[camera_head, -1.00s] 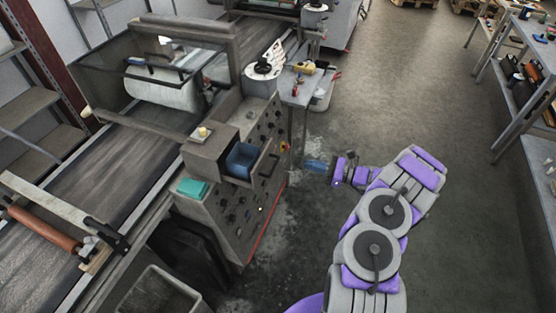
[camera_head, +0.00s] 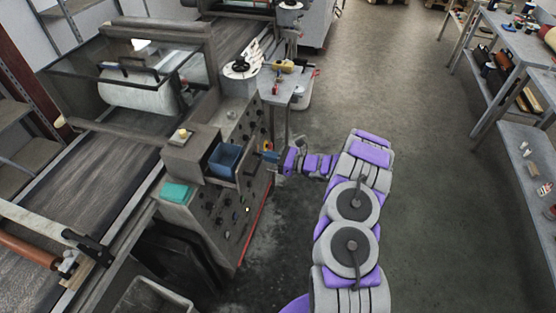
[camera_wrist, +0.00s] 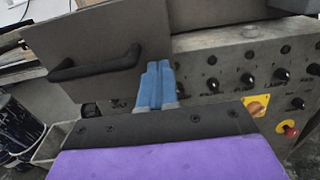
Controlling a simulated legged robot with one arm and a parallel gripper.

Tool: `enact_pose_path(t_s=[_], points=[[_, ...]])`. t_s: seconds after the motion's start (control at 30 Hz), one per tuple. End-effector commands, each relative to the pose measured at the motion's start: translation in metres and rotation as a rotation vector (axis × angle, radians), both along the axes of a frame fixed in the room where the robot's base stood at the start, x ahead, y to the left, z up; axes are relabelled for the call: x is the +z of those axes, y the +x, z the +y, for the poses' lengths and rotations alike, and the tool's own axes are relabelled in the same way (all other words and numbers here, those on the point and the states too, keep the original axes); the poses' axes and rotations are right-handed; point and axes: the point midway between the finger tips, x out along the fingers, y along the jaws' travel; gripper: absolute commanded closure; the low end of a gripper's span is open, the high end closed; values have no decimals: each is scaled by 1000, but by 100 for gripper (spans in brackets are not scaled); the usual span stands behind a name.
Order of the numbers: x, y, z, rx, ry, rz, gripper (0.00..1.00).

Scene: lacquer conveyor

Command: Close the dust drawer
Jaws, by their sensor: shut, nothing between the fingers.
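The dust drawer (camera_head: 225,160) stands pulled out of the machine's side, with its blue inside showing from above. Its grey front panel (camera_wrist: 110,32) fills the upper left of the wrist view and carries a black bar handle (camera_wrist: 95,66). My gripper (camera_head: 268,156) is just outside the drawer front. In the wrist view its blue fingers (camera_wrist: 156,85) are shut together and empty, pointing at the panel near its right edge, to the right of the handle. I cannot tell whether the fingertips touch the panel.
The control panel (camera_wrist: 245,65) with black knobs, a yellow switch (camera_wrist: 256,104) and a red button (camera_wrist: 289,129) lies right of the drawer front. A teal box (camera_head: 177,192) sits on the machine. A grey bin (camera_head: 150,298) stands below.

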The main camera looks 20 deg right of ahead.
Motion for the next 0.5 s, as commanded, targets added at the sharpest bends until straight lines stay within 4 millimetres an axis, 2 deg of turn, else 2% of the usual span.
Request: enact_pose_path(t_s=[0.13,0.5], points=[[0,5,7,-2,-1,1,100],[0,7,10,-2,-2,0,100]])
